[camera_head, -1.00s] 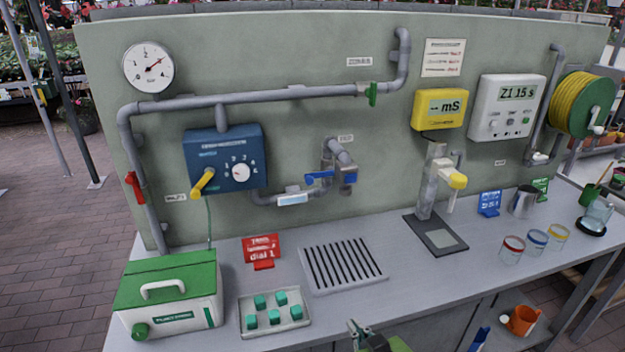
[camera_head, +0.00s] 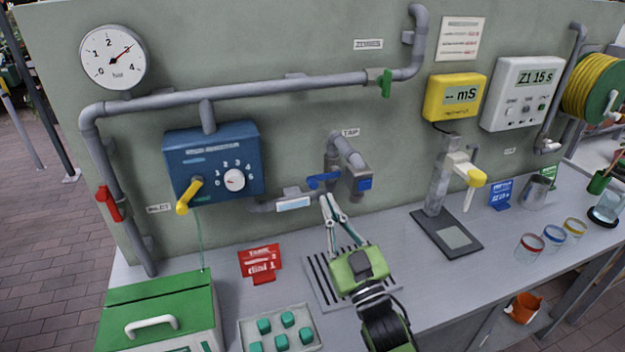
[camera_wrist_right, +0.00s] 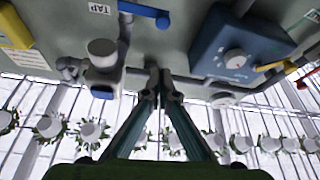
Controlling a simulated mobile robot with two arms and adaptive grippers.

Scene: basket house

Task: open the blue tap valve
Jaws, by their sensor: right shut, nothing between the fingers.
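The blue tap valve (camera_head: 322,181) is a blue lever on the grey tap pipe under the TAP label, in the middle of the wall panel. It lies sideways, across the pipe. My right gripper (camera_head: 327,203) is shut and empty, its fingertips just below the lever; I cannot tell whether they touch it. In the right wrist view the blue lever (camera_wrist_right: 144,13) is at the top edge, and the shut fingertips (camera_wrist_right: 160,78) are below it and apart in the picture. My left gripper is not in view.
A blue dosing box (camera_head: 213,160) with a yellow lever is left of the tap. A slotted drain grate (camera_head: 312,275) lies beneath my right arm. A red sign (camera_head: 260,259) and a tray of teal pieces (camera_head: 247,334) stand nearby. A grey stand (camera_head: 437,190) is to the right.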

